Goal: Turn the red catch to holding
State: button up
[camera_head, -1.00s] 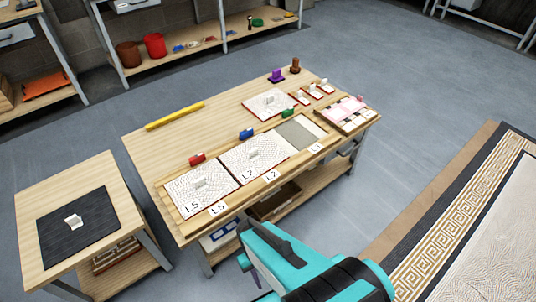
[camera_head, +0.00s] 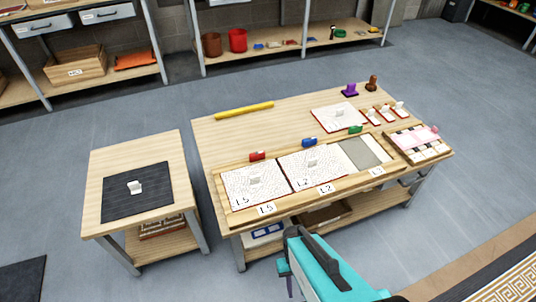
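The red catch (camera_head: 257,156) sits on the back rail of the wooden frame (camera_head: 222,200), behind the panel marked L5 (camera_head: 240,190). A blue catch (camera_head: 309,142) sits behind the L2 panel (camera_head: 330,165), and a green catch (camera_head: 355,129) sits behind the grey bay (camera_head: 362,151). Whether the red catch is turned to holding is too small to tell. My teal arm shows at the bottom, in front of the table and well short of the red catch. My gripper's fingertips cannot be made out.
A yellow bar (camera_head: 244,110) lies at the table's back left. A loose white panel (camera_head: 325,121) and small tiles lie at the back right, near purple (camera_head: 350,90) and brown (camera_head: 372,83) pieces. A side table (camera_head: 110,226) with a dark mat stands left. Floor in front is clear.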

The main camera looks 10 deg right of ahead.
aim_at(256, 156)
jog(key=u, duration=0.15)
jog(key=k, duration=0.65)
jog(key=u, duration=0.5)
jog(key=k, duration=0.7)
jog(key=u, duration=0.4)
jog(key=i, duration=1.05)
jog(key=u, duration=0.5)
